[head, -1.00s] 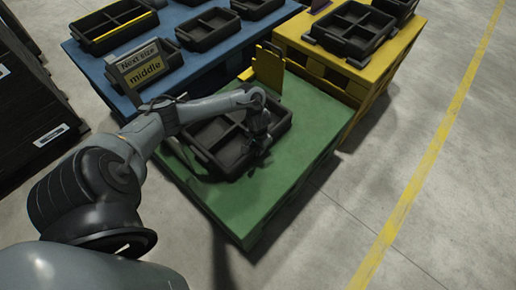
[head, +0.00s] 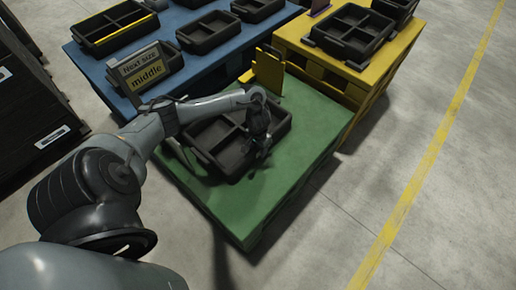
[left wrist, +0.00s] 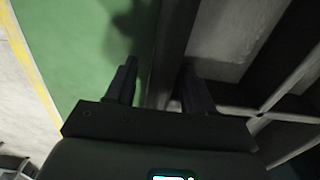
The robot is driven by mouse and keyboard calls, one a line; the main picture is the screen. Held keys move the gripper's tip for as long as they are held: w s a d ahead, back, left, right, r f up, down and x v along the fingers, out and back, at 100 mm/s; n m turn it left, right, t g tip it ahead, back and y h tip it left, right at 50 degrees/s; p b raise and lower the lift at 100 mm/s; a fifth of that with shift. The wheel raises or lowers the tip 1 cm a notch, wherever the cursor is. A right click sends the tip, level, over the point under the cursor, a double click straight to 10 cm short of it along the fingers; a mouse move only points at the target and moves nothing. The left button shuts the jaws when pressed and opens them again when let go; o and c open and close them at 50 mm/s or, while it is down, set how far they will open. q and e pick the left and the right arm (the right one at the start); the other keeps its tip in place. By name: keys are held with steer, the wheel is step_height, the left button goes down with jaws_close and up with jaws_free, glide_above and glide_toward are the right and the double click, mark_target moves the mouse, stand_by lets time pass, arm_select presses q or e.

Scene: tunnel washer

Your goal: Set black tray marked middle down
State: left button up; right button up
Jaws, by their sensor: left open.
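The black tray (head: 212,155), divided into compartments, lies on the green platform (head: 302,170) in the head view. My left gripper (head: 260,152) is at the tray's right side. In the left wrist view, the gripper (left wrist: 160,90) is open, with one finger over the green surface (left wrist: 75,45) and the other on the tray side (left wrist: 225,45). The tray's wall runs between the fingers; I cannot tell whether they touch it. My left arm hides part of the tray's far left. My right gripper is not in view.
A yellow upright plate (head: 268,72) stands at the platform's back edge. A blue platform (head: 93,72) holds more black trays and a sign reading "middle" (head: 147,70). A yellow platform (head: 292,28) also holds trays. Bare floor (head: 340,225) lies to the right.

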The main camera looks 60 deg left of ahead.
arm_select(q)
step_height(320, 180, up, 10)
steer(key=p, duration=0.6)
steer(key=shift+d+r, duration=0.1)
steer(key=shift+d, duration=0.1)
steer(key=d+m+t+h, duration=0.1)
steer(key=d+m+t, duration=0.5)
steer(key=d, duration=2)
steer(key=s+r+g, duration=0.2)
steer(key=s+r, duration=0.6)
steer(key=s, duration=0.5)
steer(key=shift+a+r+y, duration=0.4)
